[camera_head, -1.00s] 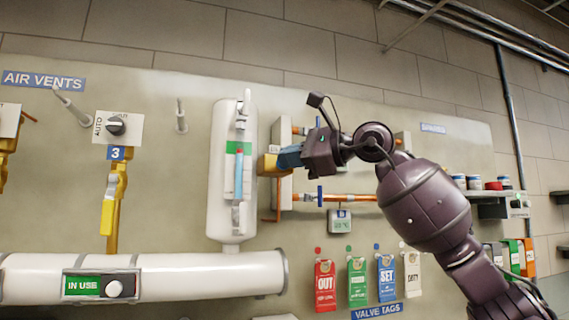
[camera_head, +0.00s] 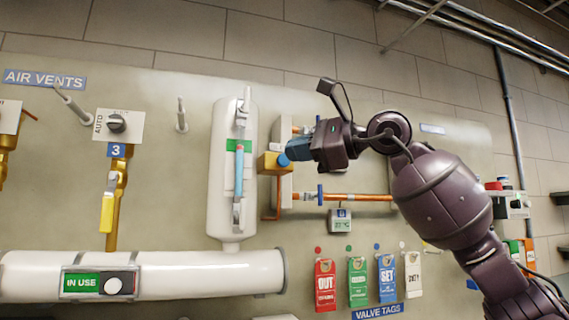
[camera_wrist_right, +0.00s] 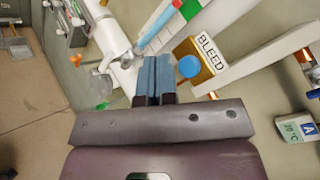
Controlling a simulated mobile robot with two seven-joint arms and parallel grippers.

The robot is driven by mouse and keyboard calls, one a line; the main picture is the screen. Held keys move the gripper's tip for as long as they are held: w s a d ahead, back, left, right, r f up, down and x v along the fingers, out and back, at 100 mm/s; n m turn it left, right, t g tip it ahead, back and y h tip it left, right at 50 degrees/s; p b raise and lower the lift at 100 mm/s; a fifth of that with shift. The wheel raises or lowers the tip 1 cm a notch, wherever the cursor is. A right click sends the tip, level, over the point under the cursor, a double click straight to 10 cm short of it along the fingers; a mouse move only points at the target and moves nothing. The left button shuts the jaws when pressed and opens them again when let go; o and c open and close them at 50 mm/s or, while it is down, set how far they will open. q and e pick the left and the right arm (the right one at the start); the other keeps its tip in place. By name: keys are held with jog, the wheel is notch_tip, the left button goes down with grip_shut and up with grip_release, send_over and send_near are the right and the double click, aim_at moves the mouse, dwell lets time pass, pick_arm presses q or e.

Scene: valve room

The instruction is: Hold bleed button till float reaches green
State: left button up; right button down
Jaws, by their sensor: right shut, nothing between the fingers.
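The white upright vessel (camera_head: 226,200) carries a sight tube (camera_head: 239,168) with a blue column. Its top sits close to the green band (camera_head: 246,146); a small red piece, probably the float, shows next to the green band (camera_wrist_right: 190,9) in the right wrist view. The yellow bleed block (camera_head: 266,163) has a round blue button (camera_head: 283,160), also seen in the wrist view (camera_wrist_right: 188,67) beside the label BLEED. My right gripper (camera_head: 293,151) is shut and empty, its blue fingertips just off the button; the wrist view shows a gap between them. My left gripper is out of view.
Copper pipes (camera_head: 350,197) and a small gauge box (camera_head: 340,220) lie below my right arm. Hanging valve tags (camera_head: 325,285) are lower down. The horizontal white pipe (camera_head: 200,275) with an IN USE sign (camera_head: 82,284) runs lower left.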

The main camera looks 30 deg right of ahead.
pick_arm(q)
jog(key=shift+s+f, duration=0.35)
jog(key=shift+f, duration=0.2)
pick_arm(e)
jog(key=shift+s+a, duration=0.15)
jog(key=shift+s, duration=0.45)
jog(key=shift+s+a, duration=0.15)
jog(key=shift+s, duration=0.45)
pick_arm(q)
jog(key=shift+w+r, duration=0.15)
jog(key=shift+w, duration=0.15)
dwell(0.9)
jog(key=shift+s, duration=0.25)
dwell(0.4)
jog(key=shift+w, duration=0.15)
pick_arm(e)
jog(key=s, duration=0.2)
jog(key=s+a, duration=0.1)
jog(key=shift+s, duration=0.35)
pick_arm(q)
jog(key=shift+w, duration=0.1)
